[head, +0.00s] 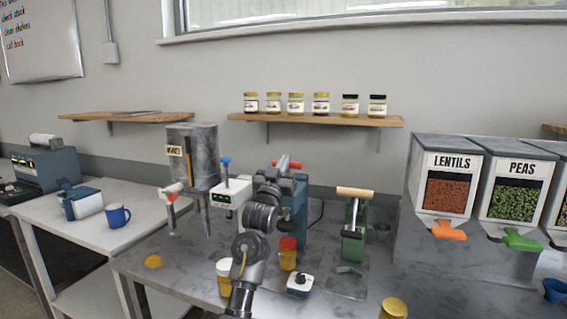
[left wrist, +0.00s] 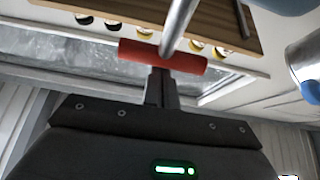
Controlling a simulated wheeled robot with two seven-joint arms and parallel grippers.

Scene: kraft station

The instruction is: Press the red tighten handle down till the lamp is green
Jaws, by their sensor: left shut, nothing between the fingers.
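The red tighten handle (head: 289,164) is a short horizontal bar at the top of a blue press (head: 300,212), mostly behind my left arm. In the left wrist view the red handle (left wrist: 135,51) lies across the tips of my left gripper (left wrist: 160,74), with a silver rod crossing it. The gripper is shut and empty, close to the handle; I cannot tell whether it touches. A jar with a red lid (head: 288,244) stands low by the press. I cannot make out the press's lamp. My right gripper is not in view.
Left of the press are a honey tank (head: 200,150) and a white box (head: 232,193) with small green lights. A green press with a wooden handle (head: 357,192) stands to the right. A yellow jar (head: 224,277) and a small white-topped device (head: 300,284) are in front.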

